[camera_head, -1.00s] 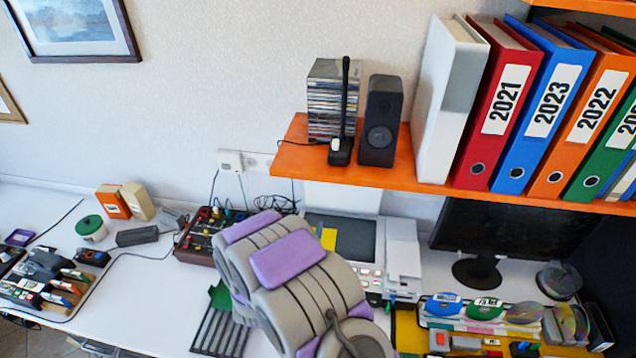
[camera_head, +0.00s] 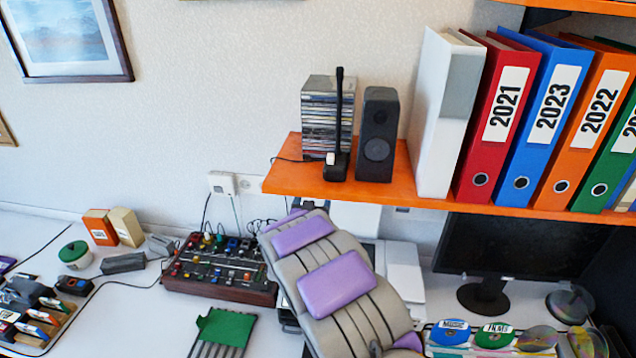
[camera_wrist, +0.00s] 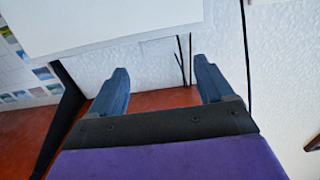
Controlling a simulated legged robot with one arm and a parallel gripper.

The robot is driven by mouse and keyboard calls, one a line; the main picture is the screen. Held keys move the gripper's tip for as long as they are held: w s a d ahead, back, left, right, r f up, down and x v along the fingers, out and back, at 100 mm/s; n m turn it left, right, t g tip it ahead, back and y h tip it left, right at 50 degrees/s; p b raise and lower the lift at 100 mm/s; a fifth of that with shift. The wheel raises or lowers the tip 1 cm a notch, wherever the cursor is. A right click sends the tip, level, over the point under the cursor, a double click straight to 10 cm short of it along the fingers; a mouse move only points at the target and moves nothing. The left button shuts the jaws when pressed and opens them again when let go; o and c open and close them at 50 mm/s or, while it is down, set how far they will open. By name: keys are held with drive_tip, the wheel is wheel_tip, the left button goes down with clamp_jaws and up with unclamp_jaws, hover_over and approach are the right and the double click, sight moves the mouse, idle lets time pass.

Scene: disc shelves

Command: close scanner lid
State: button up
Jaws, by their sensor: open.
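The scanner (camera_head: 404,272) is a white and grey machine on the desk below the orange shelf, in the head view. My arm covers most of it. A pale upright panel (camera_head: 357,216) behind it, just under the shelf, looks like its raised lid. In the wrist view a large white panel (camera_wrist: 115,20) fills the top and looks like the same lid. My gripper (camera_wrist: 162,84) has its two blue-grey fingers apart with nothing between them. The panel lies just beyond the fingertips; I cannot tell whether they touch. In the head view the fingers are hidden behind my arm.
The orange shelf (camera_head: 330,183) overhangs the scanner and carries a speaker (camera_head: 378,135), a disc stack (camera_head: 322,115) and binders (camera_head: 497,120). A mixer (camera_head: 220,268) stands left of my arm. A monitor (camera_head: 520,255) is at the right.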

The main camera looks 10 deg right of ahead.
drive_tip(key=b+x, duration=0.1)
drive_tip(key=x, duration=0.9)
drive_tip(key=shift+w, duration=0.2)
drive_tip(key=shift+c, duration=0.4)
drive_tip(key=shift+s, duration=0.1)
drive_tip(key=c, duration=1.3)
